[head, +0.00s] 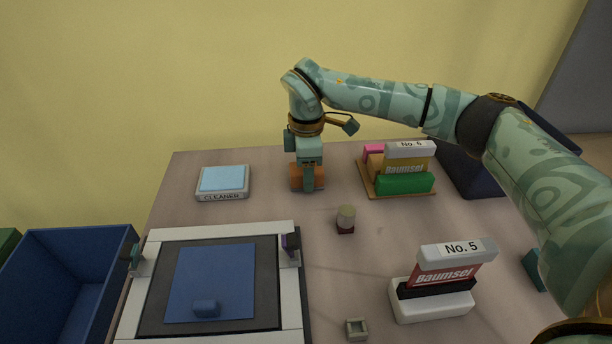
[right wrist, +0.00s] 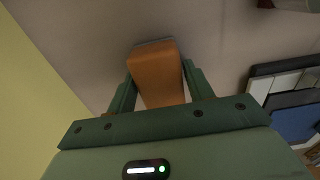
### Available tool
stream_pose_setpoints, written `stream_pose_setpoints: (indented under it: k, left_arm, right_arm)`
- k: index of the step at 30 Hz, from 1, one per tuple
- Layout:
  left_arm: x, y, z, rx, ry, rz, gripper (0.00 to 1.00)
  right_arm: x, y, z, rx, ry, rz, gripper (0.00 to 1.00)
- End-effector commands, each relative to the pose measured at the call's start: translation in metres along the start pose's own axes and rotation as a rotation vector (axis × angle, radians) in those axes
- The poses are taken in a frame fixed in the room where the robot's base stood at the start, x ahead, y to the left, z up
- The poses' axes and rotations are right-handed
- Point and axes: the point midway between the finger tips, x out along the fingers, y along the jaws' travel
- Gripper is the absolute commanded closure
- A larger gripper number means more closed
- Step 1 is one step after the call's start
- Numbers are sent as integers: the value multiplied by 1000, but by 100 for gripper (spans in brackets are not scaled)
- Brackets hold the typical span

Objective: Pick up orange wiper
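The orange wiper (head: 294,181) is near the back edge of the table, left of the eraser-like blocks. My right gripper (head: 308,174) points down over it. In the right wrist view the wiper (right wrist: 158,77) is an orange block with a grey far edge. I cannot see a gap between wiper and table. My left gripper is not in view.
A cleaner box (head: 222,182) stands to the left. A small cylinder on a dark base (head: 346,218) is in front. Labelled blocks stand on a tray (head: 369,187) to the right and on a white block (head: 432,306). The lightbox frame (head: 288,228) and blue bin (head: 110,236) fill the front left.

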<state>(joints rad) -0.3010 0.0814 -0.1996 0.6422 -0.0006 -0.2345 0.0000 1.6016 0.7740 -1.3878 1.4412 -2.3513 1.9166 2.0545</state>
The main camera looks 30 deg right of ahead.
Motion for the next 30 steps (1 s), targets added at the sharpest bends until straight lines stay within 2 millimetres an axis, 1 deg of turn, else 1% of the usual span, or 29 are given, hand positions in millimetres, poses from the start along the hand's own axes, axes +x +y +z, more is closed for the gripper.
stream_pose_setpoints:
  k: [1, 3, 11, 14, 17, 21, 23, 28, 30]
  left_arm:
    - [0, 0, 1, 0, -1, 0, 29]
    - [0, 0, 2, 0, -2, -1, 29]
    - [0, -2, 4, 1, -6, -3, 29]
    - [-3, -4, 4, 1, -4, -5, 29]
    - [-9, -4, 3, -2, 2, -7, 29]
    - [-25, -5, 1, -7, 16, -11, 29]
    - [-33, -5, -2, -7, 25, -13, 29]
    - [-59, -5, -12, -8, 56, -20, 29]
    - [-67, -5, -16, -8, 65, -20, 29]
  right_arm:
    - [0, 0, 0, 0, 0, 0, 62]
    - [0, 0, 0, 0, 0, -1, 79]
    - [0, 0, 0, 0, -1, -1, 79]
    - [-5, 0, 0, 0, 0, 0, 79]
    - [-16, 0, 0, 1, 1, 2, 79]
    - [-44, -3, 1, 0, 3, 5, 79]
    - [-57, -14, 4, -3, 4, 6, 79]
    - [-102, -49, 14, -2, 4, 6, 79]
    - [-109, -70, 19, -4, 2, 4, 79]
